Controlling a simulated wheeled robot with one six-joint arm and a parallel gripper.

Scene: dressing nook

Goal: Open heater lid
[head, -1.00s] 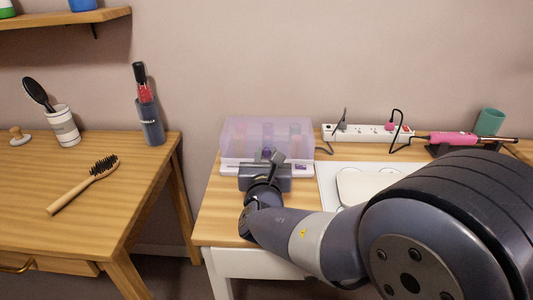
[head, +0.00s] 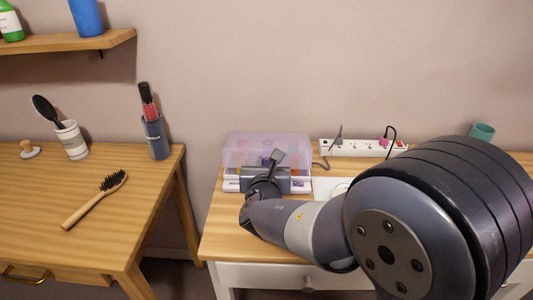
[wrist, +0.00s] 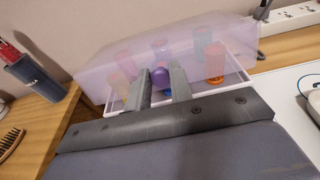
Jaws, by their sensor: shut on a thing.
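The roller heater has a white base (head: 231,184) and a translucent lilac lid (head: 240,146). The lid stands at the back in the wrist view (wrist: 105,65). Its front looks raised off the base, with bare colored rollers (wrist: 215,79) showing below it; how far it is tilted is hard to tell. My gripper (wrist: 162,74) is at the front middle of the heater, its fingers on either side of a purple knob (wrist: 160,78), shut on it. In the head view my gripper (head: 267,172) hides the front middle of the base.
A power strip (head: 355,148) with plugs and cords lies right of the heater. A teal cup (head: 482,132) stands at the far right. The left table holds a wooden brush (head: 95,199), a striped cup (head: 72,140) and a dark holder (head: 155,137). A gap separates the tables.

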